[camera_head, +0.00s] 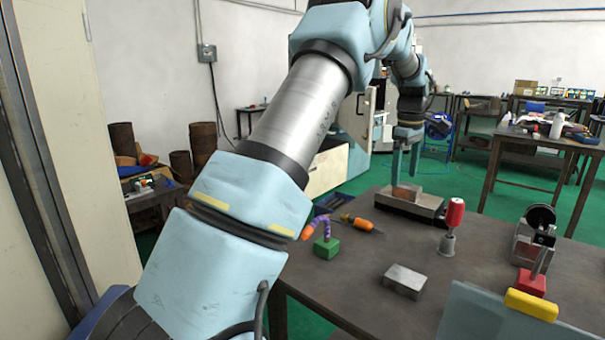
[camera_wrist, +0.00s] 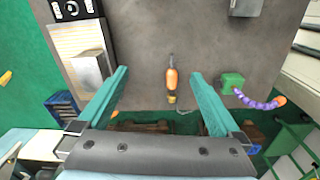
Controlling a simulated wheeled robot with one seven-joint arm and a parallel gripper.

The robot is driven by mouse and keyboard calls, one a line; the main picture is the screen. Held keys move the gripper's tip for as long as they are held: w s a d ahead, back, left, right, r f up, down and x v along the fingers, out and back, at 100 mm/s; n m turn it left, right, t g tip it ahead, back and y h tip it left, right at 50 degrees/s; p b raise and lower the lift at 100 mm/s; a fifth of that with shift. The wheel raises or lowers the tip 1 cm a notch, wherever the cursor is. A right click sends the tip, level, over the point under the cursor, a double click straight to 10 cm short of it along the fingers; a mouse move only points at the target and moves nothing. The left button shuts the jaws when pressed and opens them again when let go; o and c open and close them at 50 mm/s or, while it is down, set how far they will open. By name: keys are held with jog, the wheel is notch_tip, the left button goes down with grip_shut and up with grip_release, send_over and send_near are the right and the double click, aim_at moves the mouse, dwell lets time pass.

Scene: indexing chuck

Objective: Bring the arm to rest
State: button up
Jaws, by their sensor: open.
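My gripper (camera_head: 405,178) is at the far side of the workbench (camera_head: 345,285), its fingers pointing down near a block (camera_head: 407,193) on a flat metal base (camera_head: 408,205). In the wrist view my gripper (camera_wrist: 160,73) has its two teal fingers wide apart with nothing held between them. An orange-handled screwdriver (camera_wrist: 171,80) lies on the bench below, seen between the fingers. In the wrist view the block (camera_wrist: 90,66) shows left of the left finger. My arm reaches across the head view and hides part of the room.
A green block with a purple-orange hose (camera_head: 326,247), a metal block (camera_head: 404,281), a red-handled tool in a grey holder (camera_head: 453,220) and a fixture with a black wheel (camera_head: 535,235) stand on the bench. A yellow-topped panel (camera_head: 530,305) is at front right. Bare bench lies between them.

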jog(key=s+a+f+m+t, duration=0.1)
jog(key=s+a+m, duration=0.15)
jog(key=a, duration=0.85)
jog(key=s+a+f+m, duration=0.15)
jog(key=s+a, duration=0.25)
jog(key=a, duration=0.6)
jog(key=s+a+f+m, duration=0.2)
jog(key=s+a, duration=0.4)
jog(key=s, duration=0.2)
jog(key=s+a+f+m, duration=0.3)
jog(key=s+a, duration=0.3)
jog(key=s, duration=0.2)
jog(key=shift+a+f, duration=0.15)
jog(key=shift+a, duration=0.1)
